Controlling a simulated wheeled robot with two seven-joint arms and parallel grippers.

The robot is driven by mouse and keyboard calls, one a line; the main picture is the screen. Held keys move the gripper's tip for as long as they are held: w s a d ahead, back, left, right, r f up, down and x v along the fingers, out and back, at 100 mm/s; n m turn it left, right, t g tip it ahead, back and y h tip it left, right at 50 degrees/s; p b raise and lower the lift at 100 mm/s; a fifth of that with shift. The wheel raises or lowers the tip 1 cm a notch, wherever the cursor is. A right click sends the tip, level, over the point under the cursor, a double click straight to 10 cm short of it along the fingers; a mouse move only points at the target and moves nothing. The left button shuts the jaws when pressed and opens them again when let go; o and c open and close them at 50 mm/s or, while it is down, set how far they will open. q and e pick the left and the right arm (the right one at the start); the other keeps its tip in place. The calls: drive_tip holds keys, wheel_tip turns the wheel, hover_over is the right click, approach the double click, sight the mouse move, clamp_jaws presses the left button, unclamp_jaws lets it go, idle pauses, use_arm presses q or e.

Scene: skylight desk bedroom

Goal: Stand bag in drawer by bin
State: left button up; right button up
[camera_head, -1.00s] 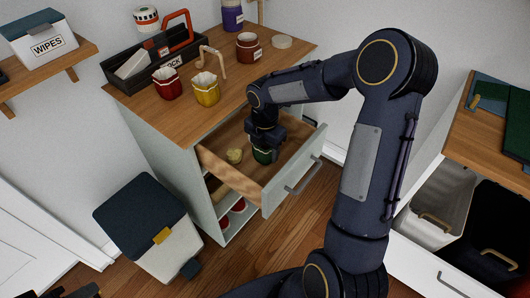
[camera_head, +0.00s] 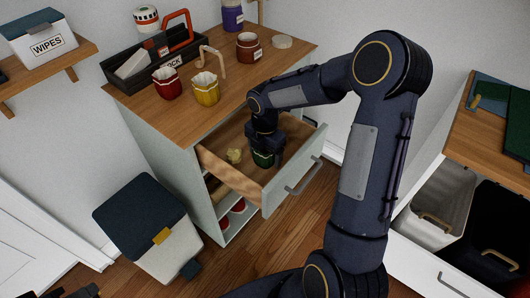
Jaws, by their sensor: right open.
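The drawer (camera_head: 235,175) under the wooden top is pulled out. A small green bag (camera_head: 263,159) stands in it, towards the front right. My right gripper (camera_head: 266,150) is down in the drawer, open at the green bag, with its fingers partly hiding it. A small pale yellow item (camera_head: 234,156) lies in the drawer to the left of the bag. The bin (camera_head: 152,228), white with a dark blue lid, stands on the floor left of the cabinet. A dark part at the bottom left edge may be my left gripper (camera_head: 84,291); its jaws are unclear.
On the cabinet top stand a red bag (camera_head: 167,84), a yellow bag (camera_head: 206,89), a brown jar (camera_head: 249,47) and a black caddy (camera_head: 150,66). An open drawer with a white bin (camera_head: 437,207) is at right. Bare floor lies in front of the cabinet.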

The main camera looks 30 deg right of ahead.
drive_tip(key=s+r+m+p, duration=0.1)
drive_tip(key=s+r+m, duration=0.25)
drive_tip(key=r, duration=1.15)
drive_tip(key=s+a+m+t+y, duration=0.2)
drive_tip(key=s+a+m, duration=0.1)
drive_tip(key=s+m, duration=0.6)
drive_tip(key=s+a+r+m+t+y, duration=0.1)
drive_tip(key=s+a+m+t, duration=0.2)
drive_tip(key=s+m, duration=0.7)
drive_tip(key=shift+s+a+r+m+t+y, duration=0.15)
drive_tip(key=shift+a+r+m+t+y, duration=0.2)
drive_tip(key=shift+a+m, duration=0.35)
drive_tip(key=shift+d+f, duration=0.1)
drive_tip(key=shift+d, duration=0.05)
